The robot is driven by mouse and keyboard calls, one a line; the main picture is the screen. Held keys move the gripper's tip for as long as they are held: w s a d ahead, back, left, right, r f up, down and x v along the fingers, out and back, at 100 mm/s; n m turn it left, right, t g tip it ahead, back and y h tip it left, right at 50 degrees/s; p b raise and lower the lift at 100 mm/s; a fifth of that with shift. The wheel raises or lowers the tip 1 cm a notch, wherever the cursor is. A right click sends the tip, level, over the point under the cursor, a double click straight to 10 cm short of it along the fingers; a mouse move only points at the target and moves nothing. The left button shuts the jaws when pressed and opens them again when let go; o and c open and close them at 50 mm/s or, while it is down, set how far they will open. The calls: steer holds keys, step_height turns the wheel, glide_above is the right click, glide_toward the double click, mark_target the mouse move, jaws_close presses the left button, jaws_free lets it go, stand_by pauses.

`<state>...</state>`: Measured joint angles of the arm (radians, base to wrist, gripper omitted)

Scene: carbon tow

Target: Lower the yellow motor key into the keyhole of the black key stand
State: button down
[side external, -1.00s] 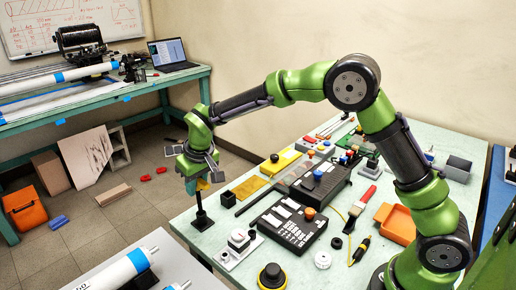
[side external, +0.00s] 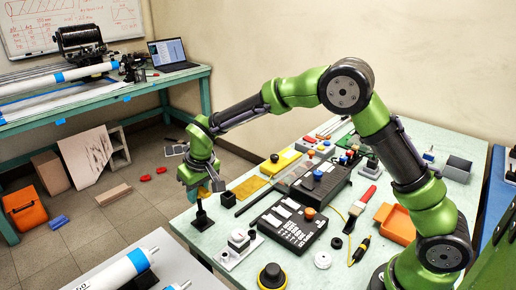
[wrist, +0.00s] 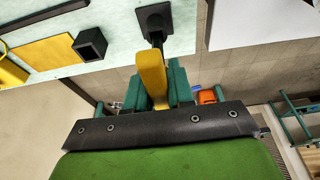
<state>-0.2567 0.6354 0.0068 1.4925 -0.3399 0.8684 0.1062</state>
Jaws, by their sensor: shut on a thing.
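My gripper (side external: 200,190) is shut on the yellow motor key (wrist: 152,75), with a teal finger on either side of it in the wrist view. The key's yellow part also shows small below my gripper in the side view. The black key stand (side external: 202,222) is at the near left edge of the green table, directly below my gripper; its square base (wrist: 155,17) shows at the top of the wrist view. A thin dark upright piece joins the key and stand in the picture. I cannot tell whether the key touches the stand, and the keyhole is hidden.
A small black square holder (side external: 228,199) and a yellow plate (side external: 248,187) lie right of the stand.

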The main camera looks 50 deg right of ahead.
steer(key=c, duration=0.9)
jaws_free()
steer(key=v, duration=1.7)
steer(key=s+d+m+t+y, duration=0.1)
steer(key=s+d, duration=0.3)
steer(key=s, duration=0.8)
steer(key=s+d+m+t+y, duration=0.1)
steer(key=s+d+m+t, duration=0.2)
steer(key=s, duration=0.9)
steer(key=shift+d+f, duration=0.2)
steer(key=shift+d, duration=0.9)
